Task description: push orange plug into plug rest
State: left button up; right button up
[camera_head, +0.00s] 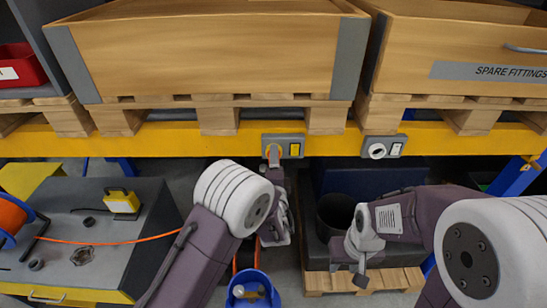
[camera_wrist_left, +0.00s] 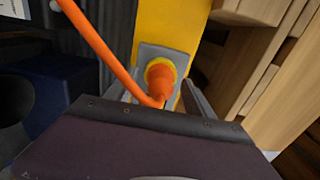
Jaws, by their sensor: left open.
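The orange plug (camera_head: 273,155) is at a grey socket box with a yellow label (camera_head: 290,146) on the yellow beam. In the left wrist view the orange plug (camera_wrist_left: 161,82) sits in a yellow collar on a grey plate (camera_wrist_left: 177,62). I take this to be the plug rest; how deep the plug sits cannot be told. My left gripper (camera_head: 275,176) is just below the plug in the head view. It is open, with a grey finger beside the plug in the wrist view. My right gripper (camera_head: 348,273) hangs low over a pallet, away from the plug; its jaw state is unclear.
A second grey box with a white round socket (camera_head: 377,150) is on the beam to the right. Wooden crates (camera_head: 205,50) stand above. An orange cable (camera_head: 110,242) crosses the dark bench (camera_head: 150,200). A blue bucket (camera_head: 252,284) and a black bin (camera_head: 335,212) are below.

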pick_arm(q)
grip_shut()
jog(key=shift+s+f+b, duration=0.1)
jog(key=shift+s+b, duration=0.2)
jog(key=shift+s, duration=0.05)
jog(key=s+b, duration=0.2)
jog(key=s, duration=0.3)
jog(key=shift+s, duration=0.15)
dwell(0.8)
jog(key=shift+s+r, duration=0.1)
jog(key=shift+r, duration=0.1)
